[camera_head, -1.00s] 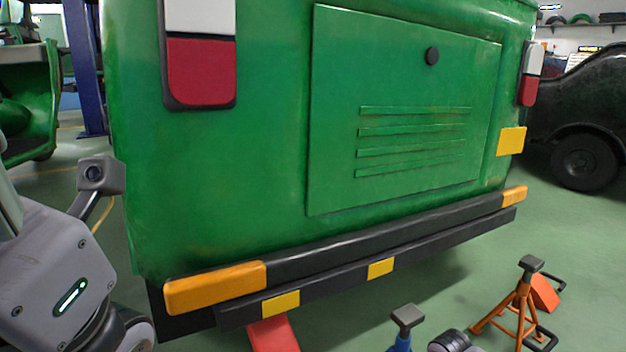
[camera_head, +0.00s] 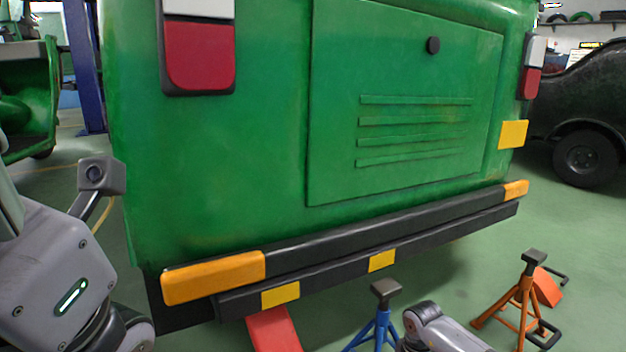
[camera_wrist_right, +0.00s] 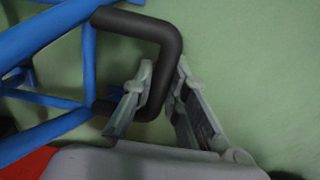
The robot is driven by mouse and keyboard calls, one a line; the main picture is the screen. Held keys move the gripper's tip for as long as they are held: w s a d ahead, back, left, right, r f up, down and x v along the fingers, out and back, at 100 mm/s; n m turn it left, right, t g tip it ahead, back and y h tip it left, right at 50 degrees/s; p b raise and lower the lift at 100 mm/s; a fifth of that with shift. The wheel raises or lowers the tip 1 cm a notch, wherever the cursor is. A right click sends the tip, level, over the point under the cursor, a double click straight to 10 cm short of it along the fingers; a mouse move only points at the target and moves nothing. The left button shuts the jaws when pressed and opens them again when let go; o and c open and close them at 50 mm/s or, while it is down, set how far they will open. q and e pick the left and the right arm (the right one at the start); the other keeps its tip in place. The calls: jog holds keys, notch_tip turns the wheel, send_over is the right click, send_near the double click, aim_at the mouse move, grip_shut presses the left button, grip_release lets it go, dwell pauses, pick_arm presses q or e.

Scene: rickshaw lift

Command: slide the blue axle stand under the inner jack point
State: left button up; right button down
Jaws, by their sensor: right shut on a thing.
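The blue axle stand (camera_head: 381,327) stands on the floor just in front of the rickshaw's bumper, upright, its dark saddle (camera_head: 386,289) near the right yellow bumper patch. In the right wrist view its blue legs (camera_wrist_right: 45,115) fill the left side. My right gripper (camera_wrist_right: 163,75) is shut on the stand's black handle (camera_wrist_right: 172,48). The inner jack point is hidden beneath the green rickshaw (camera_head: 250,150). My left arm is at the left edge; its gripper is out of frame.
A red sloped piece (camera_head: 273,329) lies under the bumper (camera_head: 350,240), left of the stand. An orange axle stand (camera_head: 521,300) stands to the right, beside an orange wedge (camera_head: 546,288). Green floor is clear between the two stands and toward the black car (camera_head: 585,130).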

jog(key=shift+w+a+r, duration=0.1)
jog(key=shift+w+a, duration=0.6)
jog(key=shift+w, duration=0.45)
jog(key=shift+w+a+r, duration=0.1)
jog(key=shift+w+a, duration=0.55)
jog(key=shift+w, duration=0.5)
jog(key=shift+w+a, duration=0.7)
jog(key=shift+w, duration=0.45)
jog(key=c, duration=1.5)
grip_release()
jog(key=shift+s, duration=0.1)
jog(key=shift+o, duration=0.3)
jog(key=shift+f, duration=0.1)
jog(key=shift+d, duration=0.1)
notch_tip(320, 180, up, 9)
jog(key=p, duration=0.8)
jog(key=shift+f, duration=0.2)
jog(key=shift+s+f, duration=0.1)
